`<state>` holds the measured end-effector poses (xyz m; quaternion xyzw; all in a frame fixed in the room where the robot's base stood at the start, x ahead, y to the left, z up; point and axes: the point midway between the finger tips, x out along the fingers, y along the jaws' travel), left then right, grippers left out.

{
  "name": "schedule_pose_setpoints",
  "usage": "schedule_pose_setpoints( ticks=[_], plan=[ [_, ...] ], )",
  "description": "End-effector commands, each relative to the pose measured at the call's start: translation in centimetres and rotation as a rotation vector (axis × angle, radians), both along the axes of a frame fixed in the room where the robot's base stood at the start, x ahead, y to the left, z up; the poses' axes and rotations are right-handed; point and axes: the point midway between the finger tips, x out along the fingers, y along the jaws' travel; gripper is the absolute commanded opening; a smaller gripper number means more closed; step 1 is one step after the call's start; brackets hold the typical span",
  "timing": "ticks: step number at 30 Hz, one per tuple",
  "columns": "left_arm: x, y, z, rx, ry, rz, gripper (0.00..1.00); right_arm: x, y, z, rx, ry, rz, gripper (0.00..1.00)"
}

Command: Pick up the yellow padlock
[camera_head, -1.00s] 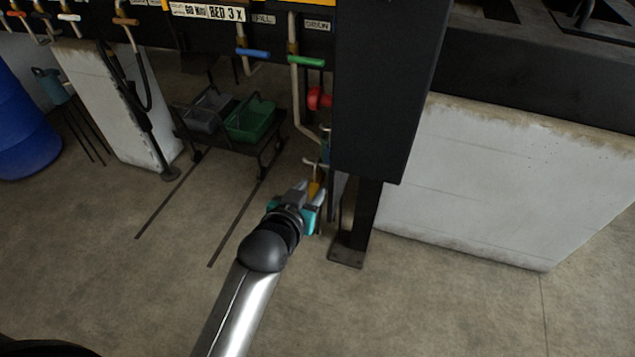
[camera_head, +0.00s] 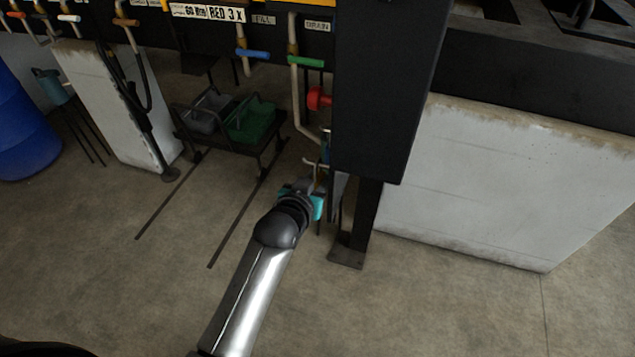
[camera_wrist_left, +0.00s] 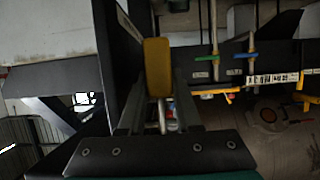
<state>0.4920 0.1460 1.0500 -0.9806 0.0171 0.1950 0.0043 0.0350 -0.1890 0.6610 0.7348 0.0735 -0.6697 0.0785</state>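The yellow padlock (camera_wrist_left: 157,68) stands out in the left wrist view, its body between and beyond the fingers of my left gripper (camera_wrist_left: 160,95). Its shackle runs down in that picture between the fingers. The fingers lie one on each side of it, close to its sides, and look open; I cannot see clear contact. In the head view my left gripper (camera_head: 318,190) is beside the pipework left of the black post, and the padlock shows only as a small yellowish bit (camera_head: 319,172), mostly hidden. My right gripper is not in view.
A black cabinet (camera_head: 385,95) and its post (camera_head: 358,220) stand just right of the gripper. A red valve handle (camera_head: 317,98) and a green lever (camera_head: 306,62) are above. A trolley with a green basket (camera_head: 251,122) stands to the left. The floor in front is open.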

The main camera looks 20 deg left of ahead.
Motion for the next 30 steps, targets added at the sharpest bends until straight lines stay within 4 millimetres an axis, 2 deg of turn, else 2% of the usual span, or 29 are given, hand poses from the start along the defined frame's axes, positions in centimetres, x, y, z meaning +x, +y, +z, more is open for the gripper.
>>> schedule_pose_setpoints(
  ticks=[1,4,19,26,30],
  plan=[
    [0.0,0.0,0.0,0.000,0.000,0.000,0.10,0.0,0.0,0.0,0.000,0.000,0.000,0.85],
    [0.0,0.0,0.0,0.000,0.000,0.000,0.00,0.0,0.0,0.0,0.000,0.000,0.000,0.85],
    [0.0,0.0,0.1,0.000,-0.002,0.000,0.00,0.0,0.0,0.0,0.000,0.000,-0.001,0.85],
    [0.1,0.0,1.5,0.000,-0.005,0.000,0.00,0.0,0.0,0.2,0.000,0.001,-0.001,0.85],
    [0.1,1.6,1.5,0.006,-0.001,0.001,0.00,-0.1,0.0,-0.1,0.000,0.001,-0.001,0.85]
  ],
)
